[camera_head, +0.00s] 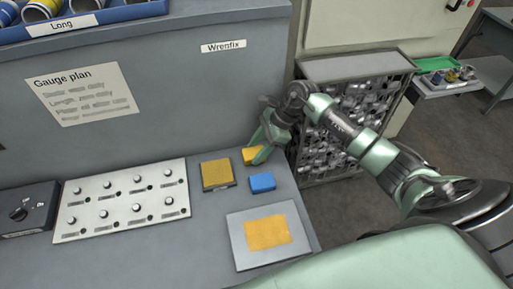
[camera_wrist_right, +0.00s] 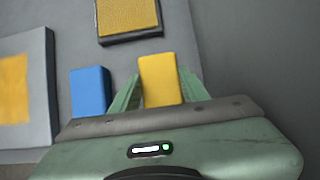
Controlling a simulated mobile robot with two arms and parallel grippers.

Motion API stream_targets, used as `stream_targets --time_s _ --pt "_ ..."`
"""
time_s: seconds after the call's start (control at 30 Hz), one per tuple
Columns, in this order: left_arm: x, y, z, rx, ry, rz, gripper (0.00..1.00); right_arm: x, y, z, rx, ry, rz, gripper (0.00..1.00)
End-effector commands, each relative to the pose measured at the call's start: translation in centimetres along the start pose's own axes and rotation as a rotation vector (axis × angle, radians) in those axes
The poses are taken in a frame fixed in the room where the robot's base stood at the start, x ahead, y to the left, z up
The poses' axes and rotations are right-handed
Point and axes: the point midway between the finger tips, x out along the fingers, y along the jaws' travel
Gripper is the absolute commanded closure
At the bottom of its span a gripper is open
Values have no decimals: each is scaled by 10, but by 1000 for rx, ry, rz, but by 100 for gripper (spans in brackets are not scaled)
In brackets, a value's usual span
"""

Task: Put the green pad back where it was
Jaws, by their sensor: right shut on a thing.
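I see no green pad on the bench. My right gripper (camera_head: 259,150) is shut on a yellow block (camera_wrist_right: 160,80), which sits between its green fingers in the right wrist view. The block also shows in the head view (camera_head: 250,155), at the back of the bench near its right end. A blue block (camera_head: 262,182) lies in front of it and apart from it. A dark-edged pad with a textured yellow top (camera_head: 216,173) lies to the left. A grey plate (camera_head: 241,253) with a yellow square lies nearer. My left gripper is out of view.
A panel of knobs (camera_head: 75,218) and a dark dial box (camera_head: 28,211) stand on the left of the bench. A wire crate of metal parts (camera_head: 355,68) stands beyond the right end. A side tray with a green area (camera_head: 435,64) is at far right.

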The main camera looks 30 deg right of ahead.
Motion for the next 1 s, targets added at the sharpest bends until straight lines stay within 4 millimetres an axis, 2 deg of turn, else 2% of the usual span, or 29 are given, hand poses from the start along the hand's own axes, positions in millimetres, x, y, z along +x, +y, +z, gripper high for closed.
stream_targets --time_s 0.17,0.2,0.23,0.27,0.67,0.7,0.87,1.0 --pt "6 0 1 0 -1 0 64 4 0 -2 0 0 0 88" --pt "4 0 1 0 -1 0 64 2 0 -1 0 0 0 44" --pt "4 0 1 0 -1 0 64 2 0 -1 0 0 0 36" --pt "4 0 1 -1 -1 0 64 2 0 -1 0 0 0 34" --pt "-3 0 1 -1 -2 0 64 -3 0 2 0 -1 0 34" --pt "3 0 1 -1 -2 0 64 -6 -1 -1 0 1 -3 34" --pt "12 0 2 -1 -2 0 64 -35 -1 -2 -2 3 -5 34" --pt "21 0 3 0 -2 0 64 -67 -1 -2 -1 4 -5 34"
